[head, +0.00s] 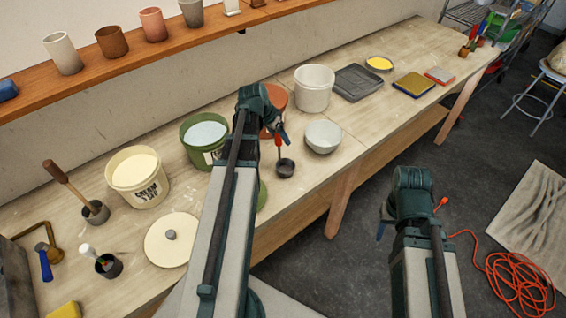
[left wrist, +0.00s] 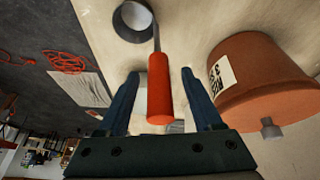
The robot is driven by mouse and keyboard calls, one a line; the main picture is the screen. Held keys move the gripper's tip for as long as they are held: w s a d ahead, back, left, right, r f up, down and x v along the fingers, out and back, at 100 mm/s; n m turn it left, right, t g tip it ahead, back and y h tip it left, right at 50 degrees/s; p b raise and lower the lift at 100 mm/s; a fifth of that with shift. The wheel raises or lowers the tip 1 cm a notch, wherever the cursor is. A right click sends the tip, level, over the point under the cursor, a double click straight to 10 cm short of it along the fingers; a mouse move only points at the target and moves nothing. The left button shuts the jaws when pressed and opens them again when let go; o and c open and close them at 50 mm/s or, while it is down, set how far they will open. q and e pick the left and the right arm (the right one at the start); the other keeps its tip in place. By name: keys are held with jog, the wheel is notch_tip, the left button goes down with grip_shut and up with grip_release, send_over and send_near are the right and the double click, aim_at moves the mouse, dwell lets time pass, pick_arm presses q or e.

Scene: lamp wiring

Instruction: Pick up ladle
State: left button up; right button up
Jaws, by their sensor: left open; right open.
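The ladle has a red handle and a dark metal cup (head: 285,168), and it is upright on the workbench in the head view. In the left wrist view its red handle (left wrist: 160,90) lies between the two blue fingers of my left gripper (left wrist: 160,74), with visible gaps on both sides. The ladle's cup (left wrist: 132,20) shows at the top of that view. In the head view my left gripper (head: 281,130) is open at the handle, partly hidden by its own arm. My right gripper (head: 381,230) is open and empty over the floor, right of the bench, mostly hidden by its wrist.
A terracotta bucket (left wrist: 262,80) stands close beside the left gripper. A white bowl (head: 323,137), a green bucket (head: 196,153) and a white bucket (head: 314,90) stand around the ladle. An orange cable (head: 520,285) lies coiled on the floor at right.

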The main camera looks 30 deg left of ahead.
pick_arm(q)
jog(key=shift+b+x, duration=0.45)
jog(key=shift+x, duration=0.55)
jog(key=shift+r, duration=0.1)
jog(key=shift+c, duration=0.5)
grip_shut()
